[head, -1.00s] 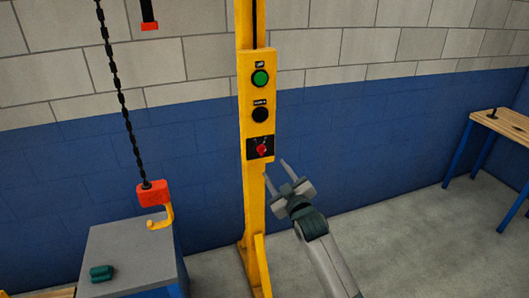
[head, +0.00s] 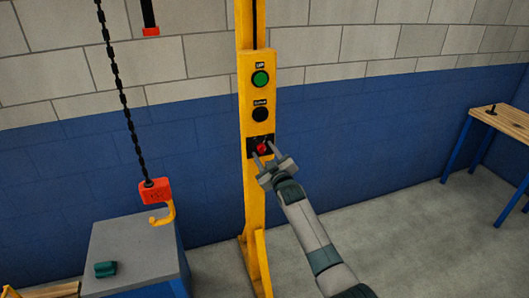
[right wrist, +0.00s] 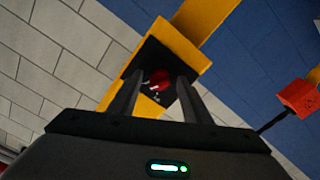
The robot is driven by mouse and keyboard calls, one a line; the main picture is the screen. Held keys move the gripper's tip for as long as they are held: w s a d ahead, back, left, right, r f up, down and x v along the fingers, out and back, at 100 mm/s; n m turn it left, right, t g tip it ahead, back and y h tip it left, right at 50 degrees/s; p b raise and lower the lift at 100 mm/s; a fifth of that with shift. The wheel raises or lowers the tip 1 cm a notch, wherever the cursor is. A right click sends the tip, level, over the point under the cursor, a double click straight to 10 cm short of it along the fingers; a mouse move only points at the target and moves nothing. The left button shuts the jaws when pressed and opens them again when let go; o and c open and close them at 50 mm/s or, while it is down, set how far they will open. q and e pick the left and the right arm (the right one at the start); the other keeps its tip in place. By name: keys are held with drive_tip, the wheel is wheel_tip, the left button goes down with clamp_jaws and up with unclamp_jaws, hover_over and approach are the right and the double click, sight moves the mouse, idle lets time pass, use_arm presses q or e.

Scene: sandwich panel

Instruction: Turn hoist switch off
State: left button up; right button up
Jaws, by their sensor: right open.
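The hoist switch (head: 262,149) is a red rotary knob on a black plate, low on the yellow control panel (head: 247,95). In the right wrist view the red knob (right wrist: 160,80) shows between my fingers, beyond or level with their tips; I cannot tell which. My right gripper (head: 264,155) is open at the switch plate, with a finger on either side of the knob. I cannot tell whether the fingers touch it. The green button (head: 260,79) and the black button (head: 260,114) sit above the switch. My left gripper is not in view.
The yellow post (head: 254,215) carries the panel. A chain with a red hook block (head: 155,191) hangs at the left, above a grey-topped cabinet (head: 130,245) holding a small green object (head: 105,269). A wooden table (head: 505,122) stands far right.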

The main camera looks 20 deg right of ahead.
idle(0.3)
drive_tip(key=c, duration=1)
drive_tip(key=shift+n, duration=0.4)
drive_tip(key=shift+n+b, duration=1.1)
drive_tip(key=shift+n, duration=4.5)
